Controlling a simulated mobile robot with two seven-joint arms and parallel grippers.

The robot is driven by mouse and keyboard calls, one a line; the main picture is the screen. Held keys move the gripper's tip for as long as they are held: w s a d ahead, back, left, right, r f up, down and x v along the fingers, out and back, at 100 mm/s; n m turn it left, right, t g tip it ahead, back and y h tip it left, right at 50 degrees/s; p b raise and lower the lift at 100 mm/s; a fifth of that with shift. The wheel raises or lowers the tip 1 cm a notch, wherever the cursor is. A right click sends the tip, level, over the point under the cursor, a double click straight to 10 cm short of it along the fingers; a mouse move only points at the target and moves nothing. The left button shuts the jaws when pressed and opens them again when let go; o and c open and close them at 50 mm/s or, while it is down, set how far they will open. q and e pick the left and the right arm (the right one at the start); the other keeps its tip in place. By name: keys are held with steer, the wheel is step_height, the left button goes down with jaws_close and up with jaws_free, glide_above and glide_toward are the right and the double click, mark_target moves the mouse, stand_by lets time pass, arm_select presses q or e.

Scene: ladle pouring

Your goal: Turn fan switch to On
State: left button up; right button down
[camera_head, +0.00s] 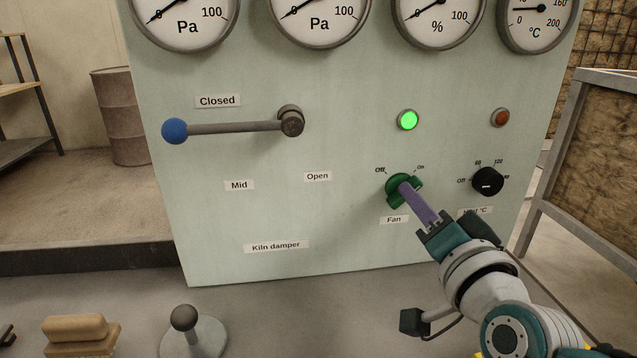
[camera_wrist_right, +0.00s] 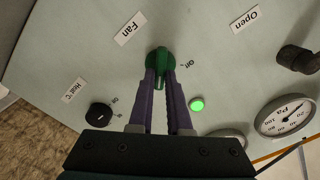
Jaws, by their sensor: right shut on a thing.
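The green fan switch (camera_head: 393,196) sits on the panel above the "Fan" label, with "Off" at its upper left and "On" at its upper right. In the right wrist view it shows as a green knob (camera_wrist_right: 160,54). My right gripper (camera_head: 405,189) is shut on this switch; its two purple fingers (camera_wrist_right: 160,78) clasp the raised grip bar from both sides. The bar appears turned toward "On", though the fingers hide part of it. The lamp (camera_head: 408,120) above the switch glows green. My left gripper is not in view.
The black heat knob (camera_head: 488,181) is close to the right of the switch, below an unlit reddish lamp (camera_head: 501,118). A damper lever with a blue ball (camera_head: 175,131) points left at "Closed". Gauges line the panel top. A grey stand (camera_head: 192,338) is in front.

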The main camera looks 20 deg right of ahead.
mark_target(426, 39)
stand_by(0.3)
steer(key=c, duration=0.9)
jaws_free()
steer(key=shift+o, duration=0.2)
step_height(426, 39, up, 19)
steer(key=p, duration=0.7)
steer(key=shift+p, duration=0.4)
steer(key=shift+r, duration=0.5)
steer(key=shift+f, duration=0.1)
